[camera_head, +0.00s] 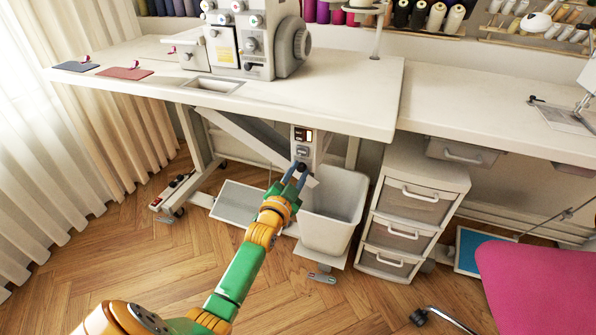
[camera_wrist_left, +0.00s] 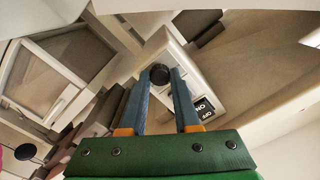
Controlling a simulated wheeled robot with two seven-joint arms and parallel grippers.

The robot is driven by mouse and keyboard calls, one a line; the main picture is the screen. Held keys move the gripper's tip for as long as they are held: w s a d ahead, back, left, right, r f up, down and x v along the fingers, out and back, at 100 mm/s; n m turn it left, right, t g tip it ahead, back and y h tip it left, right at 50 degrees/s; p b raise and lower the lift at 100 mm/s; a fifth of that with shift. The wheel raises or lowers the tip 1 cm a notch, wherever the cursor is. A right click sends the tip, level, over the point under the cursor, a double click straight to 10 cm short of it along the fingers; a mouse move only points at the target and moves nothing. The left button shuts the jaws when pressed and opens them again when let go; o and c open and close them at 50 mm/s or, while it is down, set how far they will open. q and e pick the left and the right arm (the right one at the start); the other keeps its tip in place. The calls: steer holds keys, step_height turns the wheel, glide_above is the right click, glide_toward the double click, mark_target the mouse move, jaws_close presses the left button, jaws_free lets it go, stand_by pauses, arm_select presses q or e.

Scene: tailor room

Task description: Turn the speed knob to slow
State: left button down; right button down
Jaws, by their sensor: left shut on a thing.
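The speed knob (camera_wrist_left: 159,74) is a small round black knob on a pale control box (camera_head: 304,146) mounted under the sewing table. My left gripper (camera_head: 297,172) reaches up to the box from below. In the left wrist view, its two blue-grey fingers (camera_wrist_left: 160,88) are closed around the knob, one on each side. In the head view the knob (camera_head: 303,166) shows as a dark spot at the fingertips. Any speed marking on the box is too small to read. My right gripper is not in view.
An on/off switch (camera_wrist_left: 203,108) sits on the box close to the fingers. The table edge (camera_head: 300,122) overhangs the box. A white bin (camera_head: 333,212) stands beside my arm, with a drawer unit (camera_head: 413,205) to its right. A pedal (camera_head: 238,204) lies left.

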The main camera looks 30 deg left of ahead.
arm_select(q)
steer(key=n+p, duration=0.1)
steer(key=n, duration=0.3)
steer(key=shift+r, duration=0.1)
steer(key=shift+n+p, duration=0.55)
steer(key=shift+n, duration=0.95)
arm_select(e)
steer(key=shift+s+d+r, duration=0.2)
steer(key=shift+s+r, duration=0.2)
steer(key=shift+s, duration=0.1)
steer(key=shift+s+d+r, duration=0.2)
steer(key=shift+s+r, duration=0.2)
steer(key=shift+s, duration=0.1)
arm_select(q)
steer(key=c, duration=0.6)
jaws_free()
steer(key=shift+c, duration=0.2)
steer(key=shift+s, duration=0.15)
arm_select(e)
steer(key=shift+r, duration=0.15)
